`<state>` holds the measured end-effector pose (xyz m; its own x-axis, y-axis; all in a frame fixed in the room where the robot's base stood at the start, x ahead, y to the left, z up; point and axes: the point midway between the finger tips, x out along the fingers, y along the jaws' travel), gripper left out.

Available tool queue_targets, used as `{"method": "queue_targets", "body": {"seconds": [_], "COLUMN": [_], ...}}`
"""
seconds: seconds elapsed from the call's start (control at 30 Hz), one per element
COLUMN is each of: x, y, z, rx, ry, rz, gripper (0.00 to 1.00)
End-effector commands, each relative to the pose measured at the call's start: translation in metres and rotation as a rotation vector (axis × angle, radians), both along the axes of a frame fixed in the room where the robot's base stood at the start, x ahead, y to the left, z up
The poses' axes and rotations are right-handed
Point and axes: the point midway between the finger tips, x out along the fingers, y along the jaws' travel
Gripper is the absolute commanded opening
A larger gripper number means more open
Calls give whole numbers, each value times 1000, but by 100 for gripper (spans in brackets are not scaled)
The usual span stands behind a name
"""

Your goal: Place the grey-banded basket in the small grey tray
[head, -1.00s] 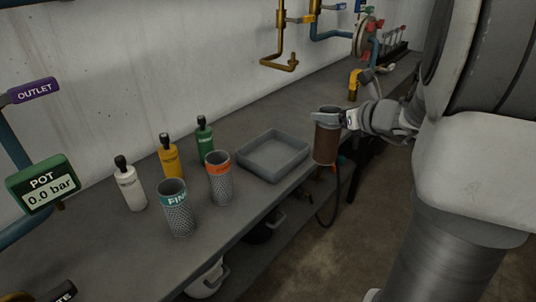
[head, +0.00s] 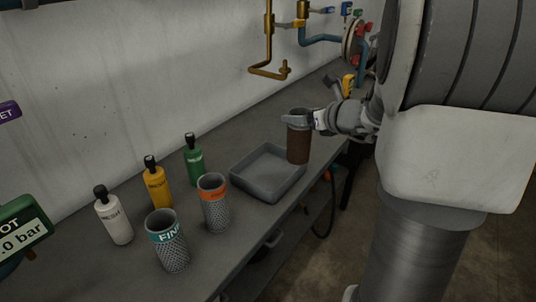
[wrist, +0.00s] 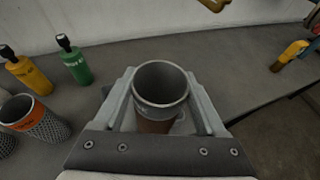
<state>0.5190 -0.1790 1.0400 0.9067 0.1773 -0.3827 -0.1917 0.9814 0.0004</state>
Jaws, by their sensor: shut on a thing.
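My gripper (head: 298,120) is shut on a brown cylindrical basket with a grey band (head: 299,143) near its top. In the head view the basket is upright, held at the right side of the small grey tray (head: 247,185). Its lower end overlaps the tray's right edge in the picture; I cannot tell the gap between them. The tray is square, low-walled and empty, and lies on the grey bench. In the wrist view the basket (wrist: 160,85) sits between both fingers with its open mouth up. The tray is not clearly visible there.
A basket with an orange band (head: 214,204) and one with a teal band (head: 168,241) stand left of the tray. Green (head: 193,160), yellow (head: 156,184) and white (head: 113,216) bottles stand behind them. Pipes and valves (head: 269,50) are on the wall. The bench's front edge is close to the tray.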

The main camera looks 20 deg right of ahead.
Motion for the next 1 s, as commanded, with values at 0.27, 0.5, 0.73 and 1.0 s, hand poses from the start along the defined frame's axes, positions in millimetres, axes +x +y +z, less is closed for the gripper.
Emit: {"method": "queue_targets", "body": {"seconds": [0.27,0.5,0.73,1.0], "x": [52,74,75,75], "y": [39,54,55,55], "z": [-43,-56,-81,-96], "rx": [1,0,1,0], "ry": [1,0,2,-1], "rz": [4,0,0,0], "gripper": [0,0,0,0]}}
